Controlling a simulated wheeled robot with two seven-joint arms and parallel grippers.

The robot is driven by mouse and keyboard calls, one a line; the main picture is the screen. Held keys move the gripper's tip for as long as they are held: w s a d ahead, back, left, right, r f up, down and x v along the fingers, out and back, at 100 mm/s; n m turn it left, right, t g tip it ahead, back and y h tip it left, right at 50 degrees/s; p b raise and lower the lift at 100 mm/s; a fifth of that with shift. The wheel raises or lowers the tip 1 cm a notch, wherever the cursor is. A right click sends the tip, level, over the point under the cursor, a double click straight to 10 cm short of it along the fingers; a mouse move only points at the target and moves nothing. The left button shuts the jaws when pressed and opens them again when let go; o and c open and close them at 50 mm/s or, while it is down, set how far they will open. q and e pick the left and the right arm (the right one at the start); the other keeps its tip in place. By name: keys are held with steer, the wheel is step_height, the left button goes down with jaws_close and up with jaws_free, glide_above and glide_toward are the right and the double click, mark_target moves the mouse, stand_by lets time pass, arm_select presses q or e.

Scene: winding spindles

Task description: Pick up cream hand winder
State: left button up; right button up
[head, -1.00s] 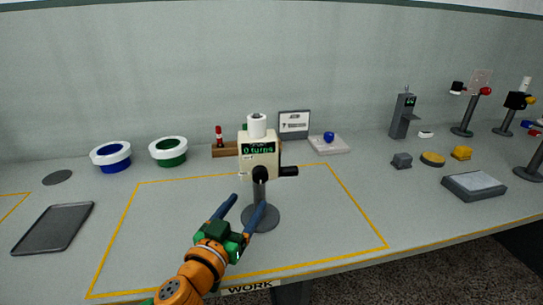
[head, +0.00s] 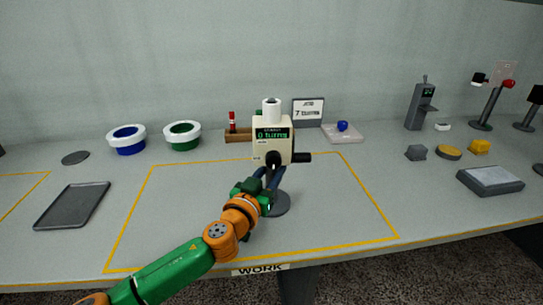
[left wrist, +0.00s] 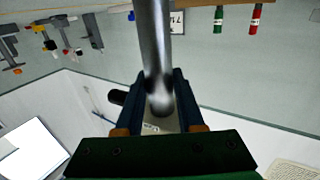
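The cream hand winder (head: 272,140) stands upright on a grey post with a round dark base (head: 282,206), inside the yellow-outlined work area. It has a green display reading 0 turns, a white cylinder on top and a black crank at its right side. My left gripper (head: 269,178) is at the post just under the cream body. In the left wrist view the metal post (left wrist: 154,45) passes between the two dark fingers (left wrist: 160,98), which sit close against it on both sides. My right gripper is not in view.
A dark tray (head: 72,206) lies at left. Blue (head: 127,139) and green (head: 183,136) ringed bowls stand behind. A wooden rack (head: 238,136), a sign (head: 308,112) and a pad with a blue knob (head: 343,131) are at the back. A grey scale-like block (head: 490,180) lies at right.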

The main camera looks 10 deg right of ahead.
arm_select(q)
jaws_close()
stand_by(1.1)
